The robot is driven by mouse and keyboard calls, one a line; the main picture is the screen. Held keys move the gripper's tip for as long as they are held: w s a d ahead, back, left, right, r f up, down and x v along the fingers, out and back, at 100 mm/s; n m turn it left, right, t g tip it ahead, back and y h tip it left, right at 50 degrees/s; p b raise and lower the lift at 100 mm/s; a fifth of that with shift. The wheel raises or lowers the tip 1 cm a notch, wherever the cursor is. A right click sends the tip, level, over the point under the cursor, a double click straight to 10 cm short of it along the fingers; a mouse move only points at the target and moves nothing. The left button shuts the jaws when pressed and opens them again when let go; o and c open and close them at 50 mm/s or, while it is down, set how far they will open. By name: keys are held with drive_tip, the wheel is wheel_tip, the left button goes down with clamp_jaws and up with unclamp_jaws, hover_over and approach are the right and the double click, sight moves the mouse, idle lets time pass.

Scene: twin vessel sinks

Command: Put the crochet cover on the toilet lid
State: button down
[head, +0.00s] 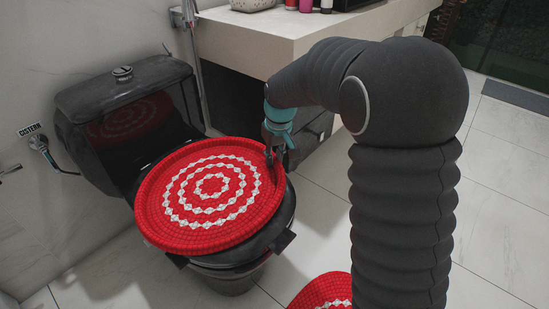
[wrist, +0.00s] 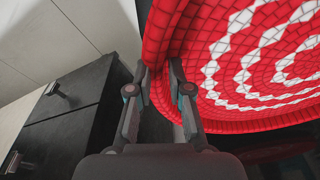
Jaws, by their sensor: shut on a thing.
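The red crochet cover (head: 210,192) with white rings lies over the black toilet (head: 118,128), covering most of the lid area. Its left side reaches a little past the toilet's edge, and black rim shows on the right and front. My gripper (head: 275,158) is shut on the cover's right rim. In the wrist view the cover (wrist: 235,62) fills the upper right, and its thick red edge passes between the fingers of my gripper (wrist: 163,92). Whether the cover rests fully on the lid or is held slightly above it, I cannot tell.
A black cistern (head: 125,90) stands behind the toilet against the wall. A pale counter (head: 290,30) with dark drawers (wrist: 70,115) is at the back right. A second red-and-white piece (head: 325,290) lies on the floor at the front. Tiled floor is open to the right.

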drive_tip(key=c, duration=1.1)
unclamp_jaws()
drive_tip(key=shift+r, duration=0.1)
wheel_tip(320, 180, up, 11)
drive_tip(key=s+p, duration=0.1)
drive_tip(key=p, duration=0.1)
drive_tip(key=s+d+r+m, duration=0.1)
drive_tip(key=s+d+r, duration=0.3)
drive_tip(key=s+d, duration=0.25)
drive_tip(key=s+d+m+t, duration=0.1)
drive_tip(key=s+d, duration=0.2)
drive_tip(key=s, duration=0.4)
drive_tip(key=s+d+f+m+t, duration=0.1)
drive_tip(key=s+d+m, duration=0.1)
drive_tip(key=s, duration=0.5)
drive_tip(key=s+d+m+t+h, duration=0.1)
drive_tip(key=s+d+t, duration=0.1)
drive_tip(key=s, duration=0.6)
drive_tip(key=shift+d+f, duration=0.35)
drive_tip(key=shift+d, duration=0.55)
drive_tip(key=shift+r, duration=0.15)
